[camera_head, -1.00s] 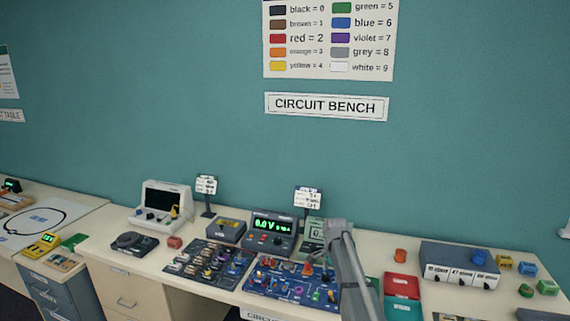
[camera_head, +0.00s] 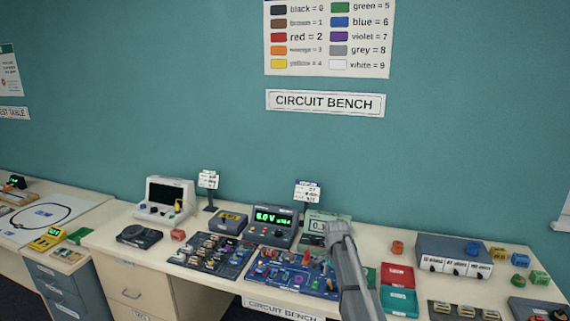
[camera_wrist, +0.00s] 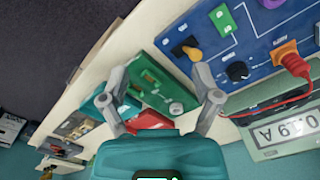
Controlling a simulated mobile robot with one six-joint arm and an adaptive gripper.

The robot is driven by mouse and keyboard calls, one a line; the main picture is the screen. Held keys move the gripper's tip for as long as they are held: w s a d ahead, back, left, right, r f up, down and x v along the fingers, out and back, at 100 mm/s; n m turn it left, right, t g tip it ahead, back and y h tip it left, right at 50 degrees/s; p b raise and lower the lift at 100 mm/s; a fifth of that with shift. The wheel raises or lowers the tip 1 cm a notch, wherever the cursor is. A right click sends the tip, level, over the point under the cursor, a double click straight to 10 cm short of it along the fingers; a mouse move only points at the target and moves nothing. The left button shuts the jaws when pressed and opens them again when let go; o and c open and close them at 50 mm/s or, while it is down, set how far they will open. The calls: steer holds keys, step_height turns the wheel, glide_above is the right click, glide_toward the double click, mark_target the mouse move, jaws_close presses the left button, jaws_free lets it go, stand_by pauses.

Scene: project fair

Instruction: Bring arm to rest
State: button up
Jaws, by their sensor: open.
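My gripper (camera_wrist: 159,75) shows in the wrist view with its two grey fingers spread wide apart and nothing between them. Below the fingers are a green board (camera_wrist: 155,72) and a red tray (camera_wrist: 150,121); the gap to them is hard to judge. In the head view my grey arm link rises from the bottom edge in front of the circuit bench (camera_head: 215,285). The fingers cannot be made out there. The arm hides part of the bench to the right of the blue circuit board (camera_head: 290,273).
A meter (camera_wrist: 285,130) is at lower right. A power supply (camera_head: 272,225) and an oscilloscope (camera_head: 168,198) stand along the back. Trays and a grey box (camera_head: 455,253) fill the right.

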steer(key=s+f+n+b, duration=0.4)
steer(key=s+n, duration=0.1)
steer(key=s, duration=0.8)
steer(key=s+f+n+b, duration=0.5)
steer(key=s+n, duration=0.1)
steer(key=s, duration=0.8)
steer(key=shift+s+d+f, duration=0.15)
steer(key=shift+s, duration=0.05)
